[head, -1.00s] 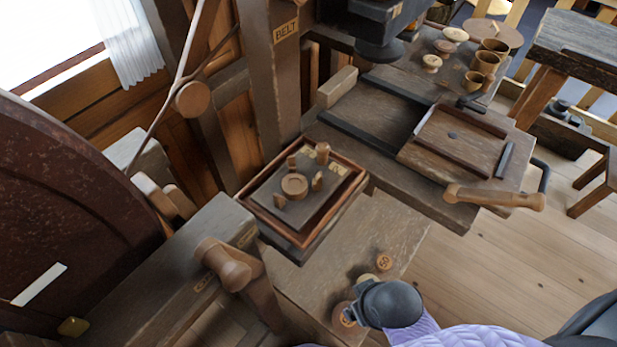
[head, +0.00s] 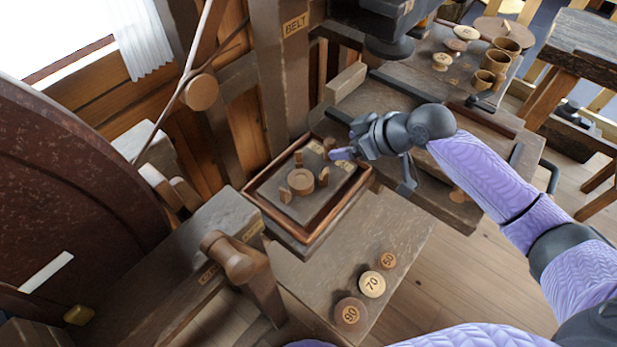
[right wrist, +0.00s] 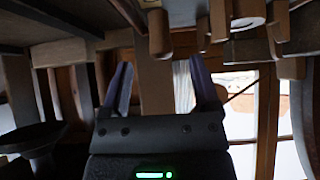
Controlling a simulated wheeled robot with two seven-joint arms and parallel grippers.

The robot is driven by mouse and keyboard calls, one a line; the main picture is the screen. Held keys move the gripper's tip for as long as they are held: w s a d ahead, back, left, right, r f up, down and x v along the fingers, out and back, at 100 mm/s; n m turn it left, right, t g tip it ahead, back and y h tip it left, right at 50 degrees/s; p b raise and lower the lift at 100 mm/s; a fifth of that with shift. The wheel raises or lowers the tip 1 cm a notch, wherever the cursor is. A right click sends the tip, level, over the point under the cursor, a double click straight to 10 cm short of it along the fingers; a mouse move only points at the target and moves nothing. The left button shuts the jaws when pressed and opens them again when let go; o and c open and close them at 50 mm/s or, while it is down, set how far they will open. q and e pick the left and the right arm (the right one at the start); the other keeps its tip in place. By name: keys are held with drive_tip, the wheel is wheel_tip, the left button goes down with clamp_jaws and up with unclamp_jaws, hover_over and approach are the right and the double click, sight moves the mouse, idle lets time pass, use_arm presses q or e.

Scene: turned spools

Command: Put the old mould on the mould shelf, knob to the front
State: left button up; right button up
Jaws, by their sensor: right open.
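The old mould seems to be the dark square plate (head: 277,190) with a round disc, several upright blocks and a knob, lying in a brown-rimmed tray (head: 298,243). The knob (head: 329,144) stands at its far right corner. My right gripper (head: 343,147) is open there, its fingertips close to the knob, apart or touching I cannot tell. In the right wrist view, which looks upside down, the knob (right wrist: 158,33) shows just beyond the gap between the open fingers (right wrist: 160,72). No surface is clearly marked as the mould shelf. My left gripper is out of view.
Round discs marked 50 (head: 387,261), 70 (head: 372,284) and 90 (head: 350,312) lie on the lower grey surface (head: 405,222). A post marked BELT (head: 283,70) rises behind the tray. Cups (head: 505,48) stand far right.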

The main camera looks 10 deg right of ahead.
sight(329, 150)
drive_tip(key=b+x, duration=0.2)
drive_tip(key=x, duration=0.4)
drive_tip(key=shift+s+d+f, duration=0.1)
drive_tip(key=shift+f, duration=0.25)
clamp_jaws()
